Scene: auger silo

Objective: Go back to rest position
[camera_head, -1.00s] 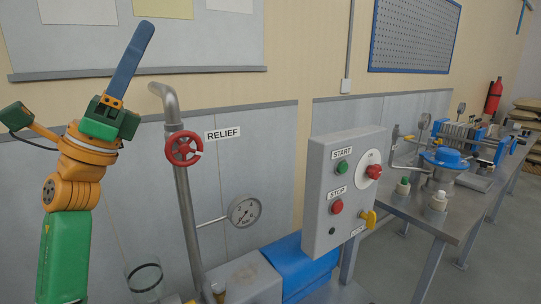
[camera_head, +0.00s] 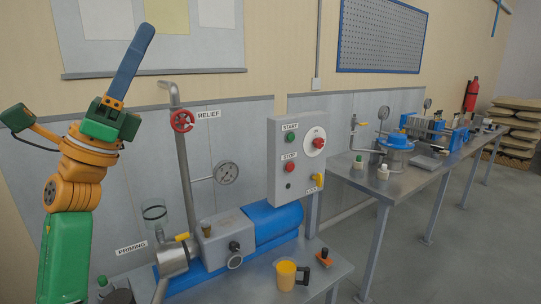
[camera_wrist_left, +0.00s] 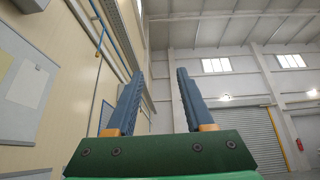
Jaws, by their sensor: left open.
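My left gripper (camera_head: 132,62) is raised at the left of the head view, its blue fingers pointing up in front of the wall. The left wrist view shows its two fingers (camera_wrist_left: 157,100) spread apart with nothing between them, so it is open and empty. The green and orange left arm stands upright below it, apart from the pump bench. My right gripper is in neither view.
A pump bench (camera_head: 335,268) stands in front, with a red relief valve (camera_head: 182,121), a gauge (camera_head: 226,173), a control box (camera_head: 298,160) and a yellow mug (camera_head: 286,275). A longer metal table (camera_head: 400,184) with equipment runs to the right. Open floor lies beyond it.

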